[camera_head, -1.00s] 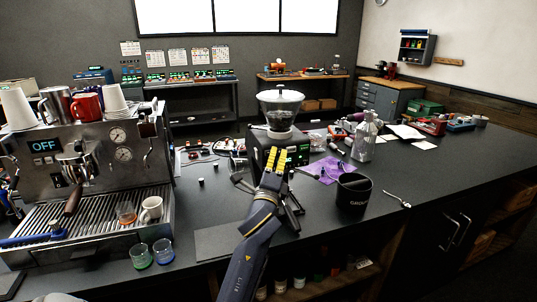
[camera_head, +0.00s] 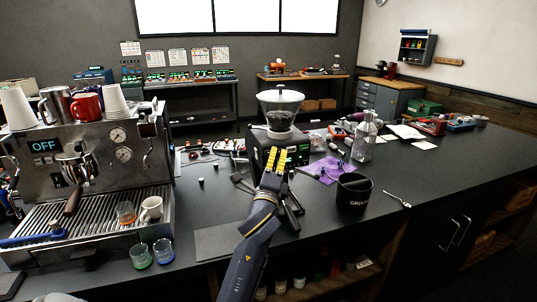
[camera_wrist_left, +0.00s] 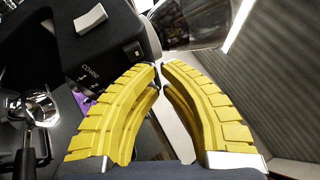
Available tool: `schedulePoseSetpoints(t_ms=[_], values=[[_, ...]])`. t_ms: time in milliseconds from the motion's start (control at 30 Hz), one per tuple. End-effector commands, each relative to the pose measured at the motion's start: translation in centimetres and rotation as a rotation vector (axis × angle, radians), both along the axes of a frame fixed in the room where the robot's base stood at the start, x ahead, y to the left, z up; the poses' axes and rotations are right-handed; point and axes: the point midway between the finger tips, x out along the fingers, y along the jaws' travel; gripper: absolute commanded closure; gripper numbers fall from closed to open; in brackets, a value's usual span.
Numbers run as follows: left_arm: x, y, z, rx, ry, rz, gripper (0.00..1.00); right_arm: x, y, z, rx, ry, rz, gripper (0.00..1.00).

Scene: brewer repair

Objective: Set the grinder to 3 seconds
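The grinder (camera_head: 281,133), a black box with a clear hopper on top, stands on the dark counter. Its front has a small panel with green markings (camera_head: 297,150), too small to read. My left gripper (camera_head: 277,151) is in front of the grinder, its yellow fingertips close to the front face and partly hiding it. In the left wrist view the fingertips (camera_wrist_left: 157,65) are drawn together with nothing between them. There the grinder body (camera_wrist_left: 85,45) shows a pale rocker switch (camera_wrist_left: 91,19), a small button (camera_wrist_left: 135,50) and a "COARSE" label. Contact cannot be told. My right gripper is out of view.
An espresso machine (camera_head: 95,165) reading OFF stands at left, with two glasses (camera_head: 152,254) before it. A black bin (camera_head: 353,192) stands right of my left arm.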

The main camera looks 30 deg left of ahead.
Motion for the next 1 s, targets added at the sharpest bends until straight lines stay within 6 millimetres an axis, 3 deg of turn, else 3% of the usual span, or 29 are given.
schedulePoseSetpoints(t_ms=[1000], values=[[0.56, 0.72, 0.01, 0.000, 0.000, 0.000, 1.00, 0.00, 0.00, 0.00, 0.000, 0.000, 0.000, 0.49]])
